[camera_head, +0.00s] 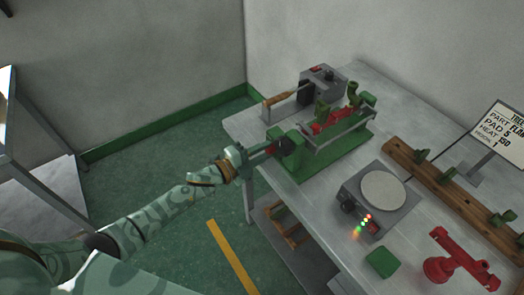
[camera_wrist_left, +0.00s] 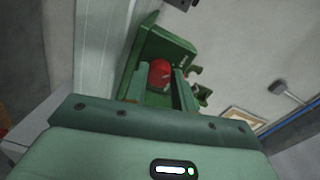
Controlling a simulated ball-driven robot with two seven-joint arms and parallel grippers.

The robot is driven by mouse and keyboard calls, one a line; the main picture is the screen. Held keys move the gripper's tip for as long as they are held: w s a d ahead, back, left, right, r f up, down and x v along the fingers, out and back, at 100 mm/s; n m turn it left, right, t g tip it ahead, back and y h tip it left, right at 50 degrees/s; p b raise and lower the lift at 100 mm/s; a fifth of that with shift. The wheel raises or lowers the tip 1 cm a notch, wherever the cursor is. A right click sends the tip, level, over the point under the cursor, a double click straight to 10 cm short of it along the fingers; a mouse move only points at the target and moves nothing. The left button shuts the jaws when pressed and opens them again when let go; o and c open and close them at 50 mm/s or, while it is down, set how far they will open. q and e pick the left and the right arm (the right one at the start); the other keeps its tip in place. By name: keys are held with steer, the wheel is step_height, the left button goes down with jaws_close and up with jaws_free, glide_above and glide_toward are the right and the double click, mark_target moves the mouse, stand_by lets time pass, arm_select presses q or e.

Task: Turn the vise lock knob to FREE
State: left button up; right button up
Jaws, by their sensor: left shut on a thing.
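The green vise (camera_head: 345,153) stands near the table's left edge in the head view, with a red part (camera_head: 322,126) on its bed. My left gripper (camera_head: 272,149) reaches the vise's left end. It is shut on the red vise lock knob, whose red side (camera_wrist_left: 160,73) shows between the two fingers in the left wrist view. The green vise end (camera_wrist_left: 165,42) rises behind the knob there. The fingers hide much of the knob, and I cannot read any FREE mark or its setting. My right gripper is out of both views.
A grey box (camera_head: 322,84) with a wooden-handled bar stands behind the vise. A hot plate (camera_head: 383,190) with lit lamps, a green pad (camera_head: 382,262), a red fixture (camera_head: 455,262), a wooden rack (camera_head: 435,177) and a sign (camera_head: 503,130) occupy the table's right part.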

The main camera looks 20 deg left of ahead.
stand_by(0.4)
arm_select(q)
steer(key=o, duration=1)
steer(key=shift+a, duration=0.1)
steer(key=p+v, duration=0.1)
steer(key=v, duration=1.5)
steer(key=shift+s, duration=0.15)
